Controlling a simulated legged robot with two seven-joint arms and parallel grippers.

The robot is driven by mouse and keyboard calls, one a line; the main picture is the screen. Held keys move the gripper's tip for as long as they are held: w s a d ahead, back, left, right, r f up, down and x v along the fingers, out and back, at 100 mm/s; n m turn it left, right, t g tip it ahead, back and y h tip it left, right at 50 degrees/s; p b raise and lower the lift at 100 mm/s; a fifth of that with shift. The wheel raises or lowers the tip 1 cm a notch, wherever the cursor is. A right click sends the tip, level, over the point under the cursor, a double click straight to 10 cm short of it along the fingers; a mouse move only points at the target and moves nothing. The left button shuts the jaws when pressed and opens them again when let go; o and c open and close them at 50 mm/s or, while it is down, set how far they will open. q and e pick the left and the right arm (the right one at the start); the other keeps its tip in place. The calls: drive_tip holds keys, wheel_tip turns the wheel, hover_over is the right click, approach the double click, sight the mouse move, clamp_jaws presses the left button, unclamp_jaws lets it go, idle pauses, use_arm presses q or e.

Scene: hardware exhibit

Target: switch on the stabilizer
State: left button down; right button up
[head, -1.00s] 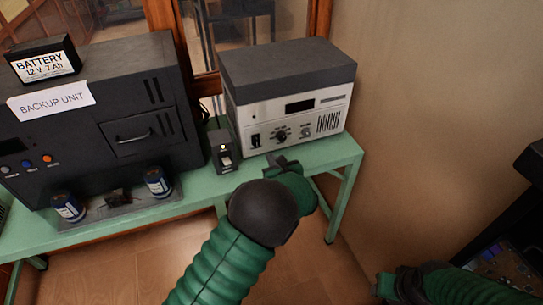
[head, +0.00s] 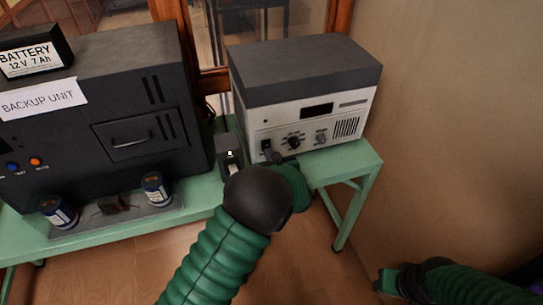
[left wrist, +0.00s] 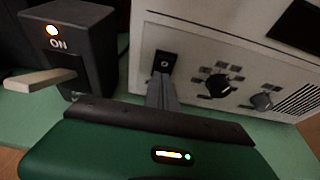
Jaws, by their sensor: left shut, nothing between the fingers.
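A white-fronted unit with a grey top (head: 305,75), which I take for the stabilizer, stands on the right of the green bench. Its display (head: 317,111) is dark. A black rocker switch (left wrist: 165,63) with a small round mark sits at its lower left front. My left gripper (head: 272,156) is shut and empty; in the left wrist view its fingertips (left wrist: 161,82) are just below the switch, and I cannot tell whether they touch. They partly hide the switch in the head view. My right gripper (head: 388,282) is low at the right, its jaws unclear.
A small black box (left wrist: 72,40) marked ON, with a lit lamp and a pale lever, stands left of the unit. A black backup unit (head: 100,100) with a battery (head: 32,58) on top fills the left. The green bench (head: 200,197) ends to the right, by the wall.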

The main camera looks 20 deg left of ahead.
use_arm(q)
drive_tip(key=shift+a+f+p, duration=0.1)
drive_tip(key=shift+p, duration=0.3)
drive_tip(key=shift+w+d+r+p, duration=0.1)
drive_tip(key=shift+d+r+p, duration=0.2)
drive_tip(key=shift+r, duration=0.05)
drive_tip(key=shift+a+r, duration=0.15)
drive_tip(key=shift+r, duration=0.35)
use_arm(e)
drive_tip(key=shift+r, duration=0.35)
use_arm(q)
drive_tip(key=shift+p, duration=0.3)
